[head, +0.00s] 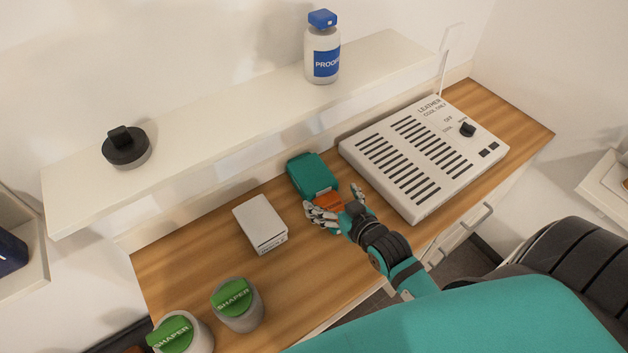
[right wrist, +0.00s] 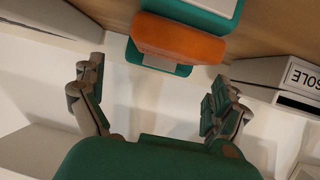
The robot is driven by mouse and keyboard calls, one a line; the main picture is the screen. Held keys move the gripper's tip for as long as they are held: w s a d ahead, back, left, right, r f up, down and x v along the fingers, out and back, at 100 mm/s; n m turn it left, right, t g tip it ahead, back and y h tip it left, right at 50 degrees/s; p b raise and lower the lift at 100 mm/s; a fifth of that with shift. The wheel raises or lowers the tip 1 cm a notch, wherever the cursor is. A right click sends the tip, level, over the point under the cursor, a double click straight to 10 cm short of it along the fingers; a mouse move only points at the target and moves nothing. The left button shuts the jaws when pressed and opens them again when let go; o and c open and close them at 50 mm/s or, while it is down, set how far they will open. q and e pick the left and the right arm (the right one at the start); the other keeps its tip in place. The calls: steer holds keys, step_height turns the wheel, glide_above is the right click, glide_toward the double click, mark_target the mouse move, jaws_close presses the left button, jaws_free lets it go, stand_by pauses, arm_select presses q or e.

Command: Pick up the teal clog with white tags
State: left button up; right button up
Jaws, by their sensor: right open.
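A blocky teal thing (head: 313,174) with an orange front part (head: 329,203) sits on the wooden counter. I cannot tell that it is a clog, and no shape that is clearly a clog shows. In the right wrist view its orange part (right wrist: 180,38) is at top centre, with teal and a pale patch behind it. My right gripper (head: 334,199) is open at its front end, with the fingers spread to either side of the orange part. In the right wrist view the fingers (right wrist: 160,75) are apart with nothing between their tips. My left gripper is not in view.
A small white box (head: 260,223) stands left of the teal thing, and a vented grey unit (head: 420,155) stands to its right. Two green-lidded jars (head: 237,305) are at the front left. A raised shelf (head: 230,125) behind holds a bottle (head: 322,55) and a black knobbed disc (head: 126,148).

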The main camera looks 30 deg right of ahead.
mark_target(324, 191)
steer(key=shift+w+f, duration=0.25)
steer(key=shift+w, duration=0.35)
steer(key=shift+w+f, duration=0.1)
steer(key=shift+w, duration=0.25)
steer(key=x, duration=0.3)
steer(key=shift+w+f+p, duration=0.25)
steer(key=shift+p, duration=0.15)
steer(key=shift+w+f, duration=0.2)
steer(key=shift+w, duration=0.25)
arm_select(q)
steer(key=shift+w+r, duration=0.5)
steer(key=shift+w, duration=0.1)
arm_select(e)
steer(key=shift+s, duration=0.1)
steer(key=shift+r, duration=0.1)
steer(key=c, duration=1)
